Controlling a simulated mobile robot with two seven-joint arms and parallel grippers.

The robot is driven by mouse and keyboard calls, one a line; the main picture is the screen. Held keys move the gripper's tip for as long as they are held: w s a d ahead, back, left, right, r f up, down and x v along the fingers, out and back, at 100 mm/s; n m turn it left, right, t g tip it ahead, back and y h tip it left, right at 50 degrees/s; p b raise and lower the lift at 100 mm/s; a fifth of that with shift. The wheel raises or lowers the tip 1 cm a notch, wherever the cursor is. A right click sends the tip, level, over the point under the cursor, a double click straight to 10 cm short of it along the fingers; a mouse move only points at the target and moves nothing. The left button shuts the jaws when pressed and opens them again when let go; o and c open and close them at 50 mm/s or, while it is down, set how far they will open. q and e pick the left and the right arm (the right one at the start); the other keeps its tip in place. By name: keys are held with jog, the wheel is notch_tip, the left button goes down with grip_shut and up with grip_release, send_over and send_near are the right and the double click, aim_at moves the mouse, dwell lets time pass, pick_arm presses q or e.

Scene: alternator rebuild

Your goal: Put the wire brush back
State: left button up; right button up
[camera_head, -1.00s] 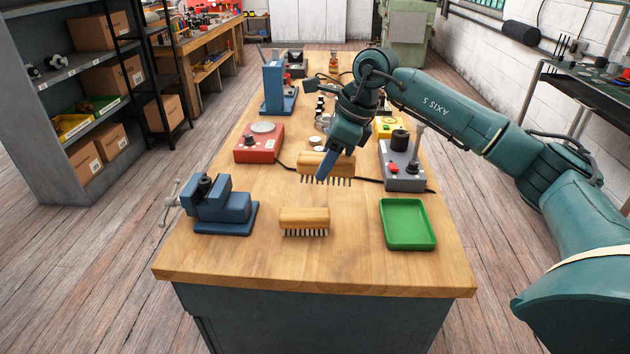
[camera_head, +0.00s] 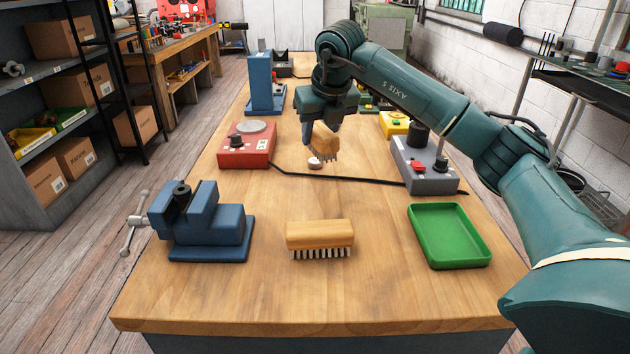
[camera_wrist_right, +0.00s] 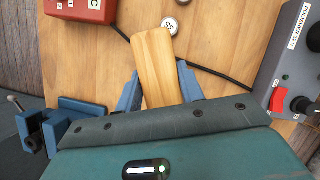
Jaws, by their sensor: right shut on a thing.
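My right gripper (camera_head: 322,137) is shut on a wooden wire brush (camera_head: 325,143) and holds it above the middle of the bench, bristles down. In the right wrist view the two blue fingers (camera_wrist_right: 158,90) lie on either side of the brush's wooden block (camera_wrist_right: 157,62). A second wire brush (camera_head: 320,236) lies on the bench near the front, bristles down, apart from the gripper. My left gripper is in neither view.
A blue vise (camera_head: 205,225) stands at front left and a green tray (camera_head: 450,236) at front right. A red box (camera_head: 246,147) and a grey control box (camera_head: 425,170) flank the arm. A black cable (camera_head: 340,180) crosses the bench. The bench front (camera_head: 320,300) is clear.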

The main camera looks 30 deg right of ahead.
notch_tip(320, 180, down, 4)
jog(key=shift+s, duration=0.15)
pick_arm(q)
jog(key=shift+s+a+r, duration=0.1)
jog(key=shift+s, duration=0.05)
pick_arm(e)
jog(key=shift+f, duration=1.95)
jog(key=shift+f, duration=0.1)
jog(key=o, duration=0.9)
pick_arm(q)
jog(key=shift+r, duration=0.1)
